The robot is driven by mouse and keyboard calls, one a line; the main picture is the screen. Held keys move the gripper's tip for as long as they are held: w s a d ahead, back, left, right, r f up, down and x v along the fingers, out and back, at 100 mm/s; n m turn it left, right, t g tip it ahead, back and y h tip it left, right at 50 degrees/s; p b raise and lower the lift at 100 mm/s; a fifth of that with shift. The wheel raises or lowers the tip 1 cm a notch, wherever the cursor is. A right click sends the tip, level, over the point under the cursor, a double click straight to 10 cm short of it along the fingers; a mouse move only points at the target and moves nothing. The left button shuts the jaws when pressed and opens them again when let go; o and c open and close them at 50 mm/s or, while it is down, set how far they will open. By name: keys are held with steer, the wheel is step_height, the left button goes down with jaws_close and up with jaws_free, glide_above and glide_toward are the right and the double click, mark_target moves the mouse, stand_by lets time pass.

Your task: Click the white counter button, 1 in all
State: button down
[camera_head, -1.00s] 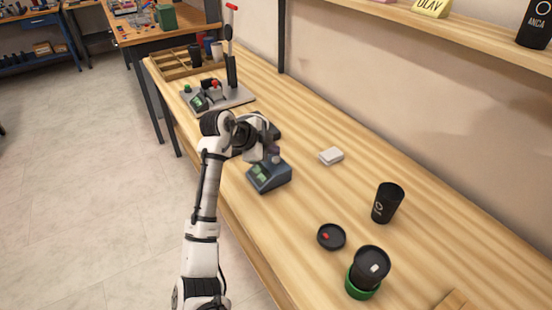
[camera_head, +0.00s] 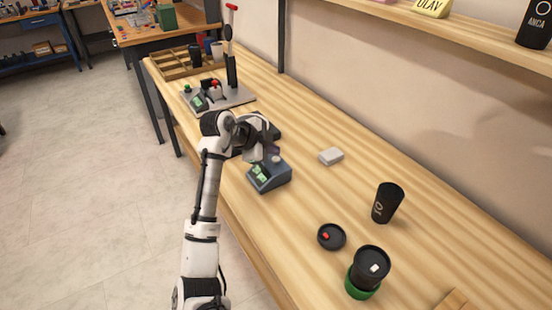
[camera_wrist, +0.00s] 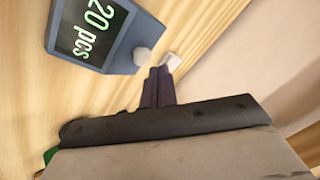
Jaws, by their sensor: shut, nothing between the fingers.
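The blue-grey counter (camera_head: 270,178) stands on the wooden bench, with its green-lit display facing the front left. Its white button (camera_head: 276,159) is on top, near my gripper (camera_head: 262,153), which is partly hidden by my arm in the head view. In the wrist view the counter (camera_wrist: 122,62) shows "20 pcs". There the white button (camera_wrist: 142,56) appears just left of the dark fingertips (camera_wrist: 160,71). My gripper is shut and empty. I cannot tell whether the fingertips touch the button.
A white block (camera_head: 331,156) lies right of the counter. A black cup (camera_head: 387,203), a black lid (camera_head: 331,237) and a black cup in a green ring (camera_head: 364,288) stand nearer. Behind is a lever press (camera_head: 231,70) on a grey base. Bench around the block is clear.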

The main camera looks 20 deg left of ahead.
mark_target(273, 161)
steer(key=shift+f+b, duration=0.4)
steer(key=shift+f, duration=0.05)
steer(key=shift+f+b, duration=0.45)
steer(key=shift+f, duration=0.05)
stand_by(0.7)
steer(key=shift+r, duration=0.15)
steer(key=shift+r+p, duration=0.55)
steer(key=shift+r, duration=0.25)
steer(key=shift+r+p, duration=1.45)
steer(key=shift+r, duration=1.1)
steer(key=shift+f, duration=0.1)
